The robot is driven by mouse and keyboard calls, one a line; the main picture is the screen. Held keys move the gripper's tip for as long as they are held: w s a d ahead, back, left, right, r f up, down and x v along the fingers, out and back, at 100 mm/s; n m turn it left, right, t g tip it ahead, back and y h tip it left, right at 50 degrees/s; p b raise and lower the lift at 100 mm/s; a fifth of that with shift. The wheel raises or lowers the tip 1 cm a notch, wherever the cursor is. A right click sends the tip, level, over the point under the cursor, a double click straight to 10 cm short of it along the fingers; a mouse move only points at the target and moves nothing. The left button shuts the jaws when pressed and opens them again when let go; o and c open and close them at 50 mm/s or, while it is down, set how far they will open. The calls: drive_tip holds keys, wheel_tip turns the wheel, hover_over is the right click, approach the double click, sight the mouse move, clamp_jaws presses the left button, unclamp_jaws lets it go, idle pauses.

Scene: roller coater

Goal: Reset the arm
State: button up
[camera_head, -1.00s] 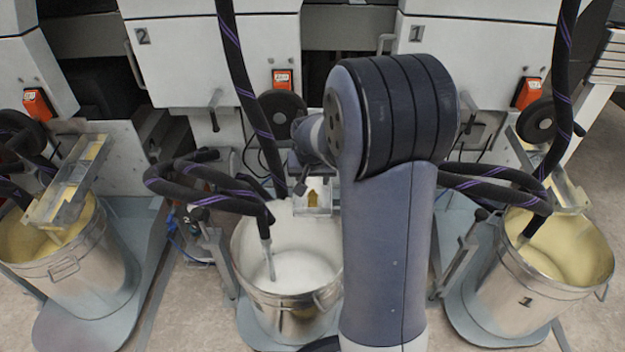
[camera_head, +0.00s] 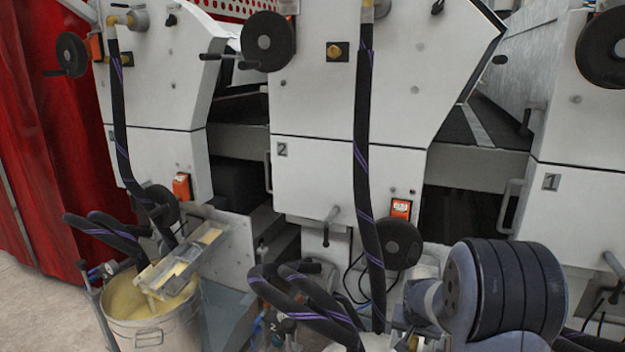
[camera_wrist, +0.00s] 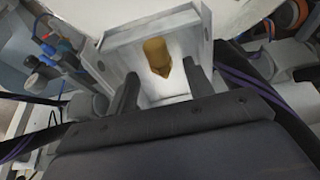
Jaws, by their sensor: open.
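My arm (camera_head: 505,295) shows at the lower right of the head view, bent at a thick dark joint. My gripper (camera_wrist: 162,95) shows in the wrist view with its two dark fingers apart. The fingers are over a pale metal trough (camera_wrist: 128,42) that has a brown-yellow spout-like piece (camera_wrist: 157,56) between its walls. Nothing is visibly held between the fingers. In the head view the gripper is hidden behind the arm and the lower edge.
White machine units, one marked 2 (camera_head: 330,165) and one marked 1 (camera_head: 575,215), stand ahead. Thick black hoses (camera_head: 365,180) hang in front. A bucket of yellow liquid (camera_head: 150,325) stands at the lower left, near a red curtain (camera_head: 60,160).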

sight(412, 341)
drive_tip(key=b+x, duration=0.1)
drive_tip(key=x, duration=0.2)
drive_tip(key=shift+s+f, duration=0.1)
drive_tip(key=shift+f, duration=0.25)
drive_tip(key=shift+r+p, duration=0.35)
drive_tip(key=shift+r, duration=0.25)
